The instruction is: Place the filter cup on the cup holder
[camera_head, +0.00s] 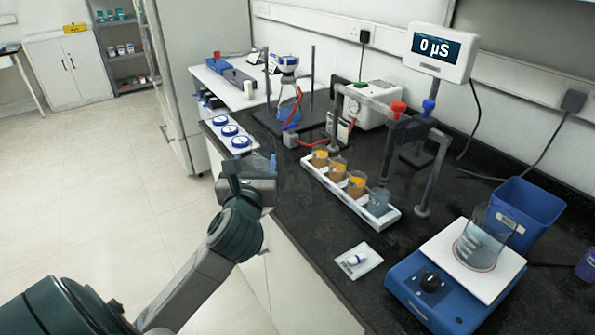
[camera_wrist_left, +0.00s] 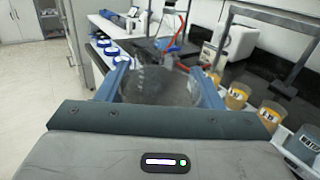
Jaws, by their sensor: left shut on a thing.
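My left gripper (camera_head: 262,163) is over the near left edge of the black bench in the head view. In the left wrist view its two blue fingers (camera_wrist_left: 158,84) are shut on a clear, see-through cup (camera_wrist_left: 155,90), which looks like the filter cup. The cup is hard to make out in the head view. A white rack (camera_head: 385,219) holding a row of cups stands to the right of the gripper, apart from it. I cannot tell for sure whether this rack is the cup holder. My right gripper is not in view.
Dark stands with red (camera_head: 398,107) and blue (camera_head: 429,104) knobs rise behind the rack. A blue stirrer (camera_head: 432,290) with a beaker (camera_head: 478,246), a blue bin (camera_head: 525,210) and a small white tray (camera_head: 372,260) are to the right. The bench front is mostly clear.

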